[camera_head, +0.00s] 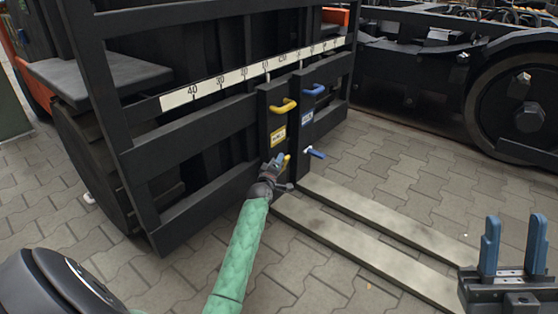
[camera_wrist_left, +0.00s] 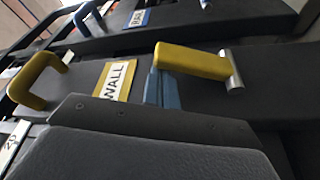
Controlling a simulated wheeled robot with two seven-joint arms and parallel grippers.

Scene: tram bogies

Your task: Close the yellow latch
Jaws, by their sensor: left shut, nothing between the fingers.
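The yellow latch (camera_wrist_left: 190,61) is a short bar on a grey metal pivot pin, on the dark upright of the left fork. It also shows in the head view as a small yellow piece (camera_head: 287,160) at my left gripper (camera_head: 277,161). My left gripper is shut and empty. In the left wrist view its blue fingertips (camera_wrist_left: 162,88) are right by the latch's free end, away from the pin; I cannot tell whether they touch. My right gripper (camera_head: 513,248) is open and empty at the lower right, its two blue fingers wide apart.
A yellow handle (camera_head: 284,105) and a yellow WALL label (camera_head: 279,135) are above the latch. A blue handle (camera_head: 314,89) and blue latch (camera_head: 315,153) are on the neighbouring upright. Two forks (camera_head: 370,250) extend low over the paving. A dark slatted frame (camera_head: 190,130) stands left.

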